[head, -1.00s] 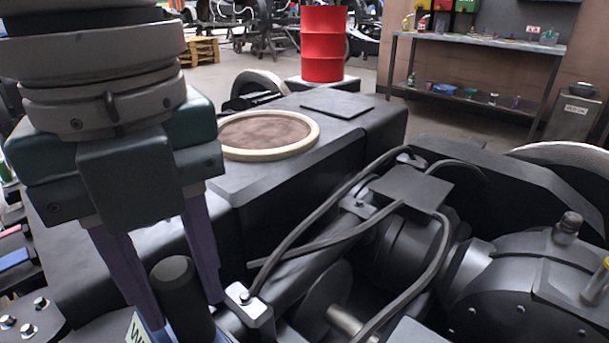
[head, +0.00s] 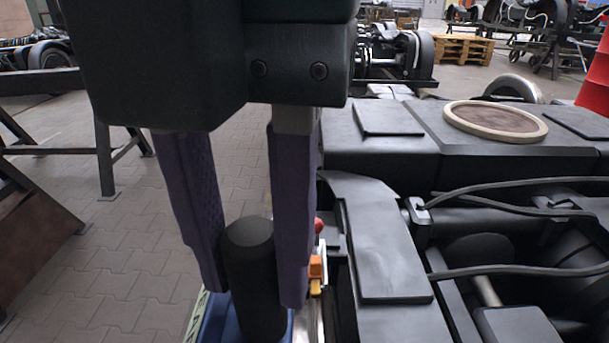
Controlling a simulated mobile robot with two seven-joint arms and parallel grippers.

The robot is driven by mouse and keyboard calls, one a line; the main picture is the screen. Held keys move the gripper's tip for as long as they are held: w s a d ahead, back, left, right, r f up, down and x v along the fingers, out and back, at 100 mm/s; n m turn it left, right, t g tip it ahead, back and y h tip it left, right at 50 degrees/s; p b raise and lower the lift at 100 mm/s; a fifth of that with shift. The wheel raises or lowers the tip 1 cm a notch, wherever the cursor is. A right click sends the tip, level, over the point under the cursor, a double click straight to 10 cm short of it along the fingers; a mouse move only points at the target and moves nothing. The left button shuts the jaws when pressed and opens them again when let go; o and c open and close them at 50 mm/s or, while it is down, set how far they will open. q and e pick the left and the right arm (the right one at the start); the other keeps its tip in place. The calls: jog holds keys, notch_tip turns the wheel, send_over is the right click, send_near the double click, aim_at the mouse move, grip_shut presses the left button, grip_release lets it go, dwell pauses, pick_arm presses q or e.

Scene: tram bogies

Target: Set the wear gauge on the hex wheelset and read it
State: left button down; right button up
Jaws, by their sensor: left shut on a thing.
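My left gripper (head: 253,290) is large in the middle of the head view, pointing down. Its two purple fingers are shut on the upright black handle of the wear gauge (head: 249,262). The gauge's blue body with a pale label strip shows below the handle, cut off by the bottom edge. A small red knob and orange parts show just right of the fingers; I cannot tell whether they belong to the gauge. The black bogie (head: 395,250) lies to the right of the gripper. I cannot make out the hex wheelset or any gauge reading. My right gripper is not in view.
Black hoses (head: 500,190) run over the bogie at the right. A round rimmed disc (head: 496,121) lies on its top. A dark stand (head: 103,150) is at the left, with open paved floor (head: 120,235) between. A wooden pallet (head: 463,48) is far back.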

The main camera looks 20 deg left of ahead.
pick_arm(q)
notch_tip(320, 180, down, 20)
jog(key=b, duration=0.6)
jog(key=shift+r, duration=0.15)
jog(key=shift+w, duration=0.1)
jog(key=shift+f, duration=0.25)
jog(key=c, duration=0.5)
grip_release()
jog(key=shift+a, duration=0.1)
